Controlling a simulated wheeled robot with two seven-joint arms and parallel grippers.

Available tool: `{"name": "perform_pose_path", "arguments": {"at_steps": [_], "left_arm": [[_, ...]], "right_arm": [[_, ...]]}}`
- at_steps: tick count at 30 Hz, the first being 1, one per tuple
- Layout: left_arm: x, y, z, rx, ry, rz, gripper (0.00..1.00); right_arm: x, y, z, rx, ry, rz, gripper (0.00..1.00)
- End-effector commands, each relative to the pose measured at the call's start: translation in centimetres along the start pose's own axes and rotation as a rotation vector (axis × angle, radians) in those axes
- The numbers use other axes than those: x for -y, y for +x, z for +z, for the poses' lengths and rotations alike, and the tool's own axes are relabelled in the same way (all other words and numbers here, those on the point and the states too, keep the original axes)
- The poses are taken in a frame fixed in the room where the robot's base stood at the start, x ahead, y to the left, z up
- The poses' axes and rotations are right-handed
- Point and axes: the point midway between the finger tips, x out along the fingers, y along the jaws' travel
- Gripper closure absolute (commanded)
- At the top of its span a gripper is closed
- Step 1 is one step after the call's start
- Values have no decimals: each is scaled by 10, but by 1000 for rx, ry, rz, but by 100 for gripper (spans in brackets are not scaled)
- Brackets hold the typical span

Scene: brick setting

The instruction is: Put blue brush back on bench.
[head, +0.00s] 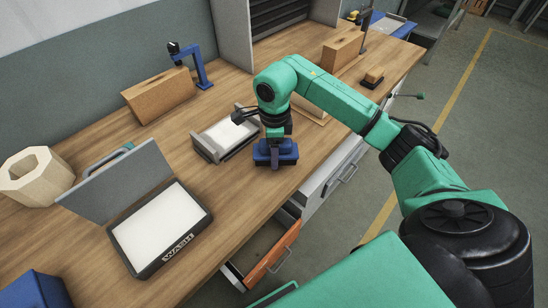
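My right arm reaches in from the right over the wooden bench (219,218). Its wrist points down, with the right gripper (276,166) near the bench's front edge. A dark blue, block-like piece (275,151) shows directly under the green wrist, with a narrower part below it. I cannot tell whether this is the blue brush or part of the gripper. The fingertips are not clearly visible, so I cannot tell whether they are open or shut. My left gripper is not in view.
A grey tray (206,146) stands just left of the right gripper. A grey panel (118,181) stands behind a white-topped "WASH" tray (198,188). A blue stand (203,69) and wooden block (158,96) are at the back. An orange-fronted drawer (276,252) sticks out below.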

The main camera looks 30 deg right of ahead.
Motion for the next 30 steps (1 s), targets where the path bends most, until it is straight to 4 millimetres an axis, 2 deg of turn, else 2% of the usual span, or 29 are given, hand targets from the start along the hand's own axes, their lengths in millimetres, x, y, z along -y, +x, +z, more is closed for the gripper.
{"name": "perform_pose_path", "arguments": {"at_steps": [3,6,15,16,18,30], "left_arm": [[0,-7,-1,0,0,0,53],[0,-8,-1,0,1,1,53],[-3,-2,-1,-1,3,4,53],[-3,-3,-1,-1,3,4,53],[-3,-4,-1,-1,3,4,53],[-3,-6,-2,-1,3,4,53]], "right_arm": [[-1,22,0,-2,-1,5,85],[-1,34,0,-1,-1,2,85],[0,39,0,-1,-2,0,85],[-1,38,0,-1,-2,1,25],[-1,37,0,-1,-2,1,3],[0,31,0,0,-2,0,3]]}}
